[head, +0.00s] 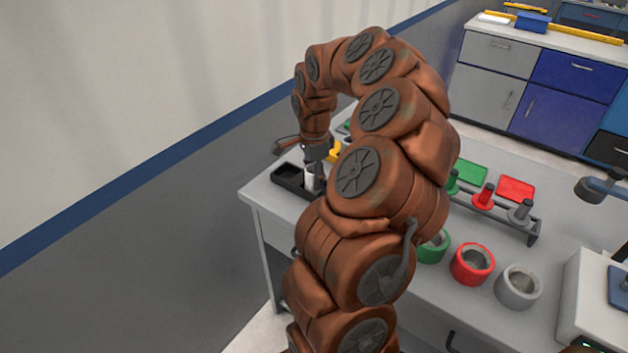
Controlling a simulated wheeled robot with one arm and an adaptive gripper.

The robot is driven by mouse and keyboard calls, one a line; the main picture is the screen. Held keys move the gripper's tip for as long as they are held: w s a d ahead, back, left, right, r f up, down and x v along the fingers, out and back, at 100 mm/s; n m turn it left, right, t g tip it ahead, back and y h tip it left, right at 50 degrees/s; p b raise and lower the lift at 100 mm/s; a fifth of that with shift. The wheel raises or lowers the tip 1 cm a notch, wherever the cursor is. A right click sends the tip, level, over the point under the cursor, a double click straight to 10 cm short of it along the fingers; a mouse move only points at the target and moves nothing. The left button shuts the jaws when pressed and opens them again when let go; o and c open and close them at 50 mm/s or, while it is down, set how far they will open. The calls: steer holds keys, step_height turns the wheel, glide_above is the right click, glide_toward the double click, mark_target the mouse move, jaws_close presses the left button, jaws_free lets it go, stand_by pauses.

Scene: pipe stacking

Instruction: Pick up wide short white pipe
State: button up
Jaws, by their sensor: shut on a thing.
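My gripper (316,170) points down over a black tray (290,181) at the left end of the grey table. It is shut on a small white pipe (309,181) at the tray. The arm hides part of the pipe and tray, so I cannot tell whether the pipe still touches the tray floor. A wider, short grey-white pipe (519,287) stands upright near the front right of the table, far from my gripper.
A red pipe (472,264) and a green pipe (433,248) stand in a row left of the grey-white one. Behind them is a rack (532,226) with coloured pegs. Green (468,172) and red (515,189) plates lie farther back. A white machine (590,300) stands at right.

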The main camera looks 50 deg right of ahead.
steer(key=c, duration=0.4)
steer(key=shift+o, duration=0.2)
steer(key=shift+r, duration=0.15)
